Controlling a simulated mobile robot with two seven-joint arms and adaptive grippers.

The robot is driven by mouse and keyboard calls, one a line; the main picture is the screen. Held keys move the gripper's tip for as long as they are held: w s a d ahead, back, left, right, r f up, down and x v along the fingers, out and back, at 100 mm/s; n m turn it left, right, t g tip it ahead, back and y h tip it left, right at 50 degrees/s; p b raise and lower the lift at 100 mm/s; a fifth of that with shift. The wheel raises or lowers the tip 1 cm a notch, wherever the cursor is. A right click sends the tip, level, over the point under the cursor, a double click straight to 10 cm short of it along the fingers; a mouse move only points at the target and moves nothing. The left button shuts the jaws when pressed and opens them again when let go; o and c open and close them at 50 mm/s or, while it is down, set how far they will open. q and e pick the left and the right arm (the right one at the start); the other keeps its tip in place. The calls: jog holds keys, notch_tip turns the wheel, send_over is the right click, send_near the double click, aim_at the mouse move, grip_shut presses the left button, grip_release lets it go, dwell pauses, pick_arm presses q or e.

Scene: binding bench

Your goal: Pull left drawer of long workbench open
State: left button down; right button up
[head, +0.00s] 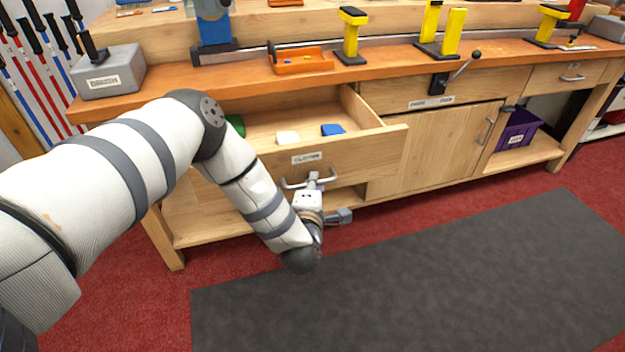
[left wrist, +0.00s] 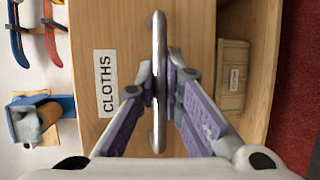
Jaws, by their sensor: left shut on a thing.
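The left drawer (head: 368,152) of the long workbench (head: 240,85) stands pulled out, its inside showing from above in the head view. Its front carries a label reading CLOTHS (left wrist: 106,84) and a metal bar handle (left wrist: 159,40). My left gripper (head: 315,180) is at the handle in front of the drawer. In the left wrist view its two fingers (left wrist: 162,82) are closed around the middle of the bar. Inside the drawer lie a white item (head: 288,137), a blue item (head: 333,129) and a green item (head: 236,125), partly behind my arm. My right gripper is not in view.
A cupboard door (head: 440,150) and a right drawer (head: 572,77) are closed. A purple bin (head: 517,130) stands on the lower shelf. An orange tray (head: 300,62) and yellow-topped tools (head: 351,35) stand on the bench. The dark mat (head: 430,270) in front is clear.

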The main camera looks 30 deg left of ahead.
pick_arm(q)
jog(key=c, duration=2)
grip_release()
jog(key=shift+o, duration=0.2)
jog(key=shift+s, duration=0.1)
jog(key=v, duration=1.2)
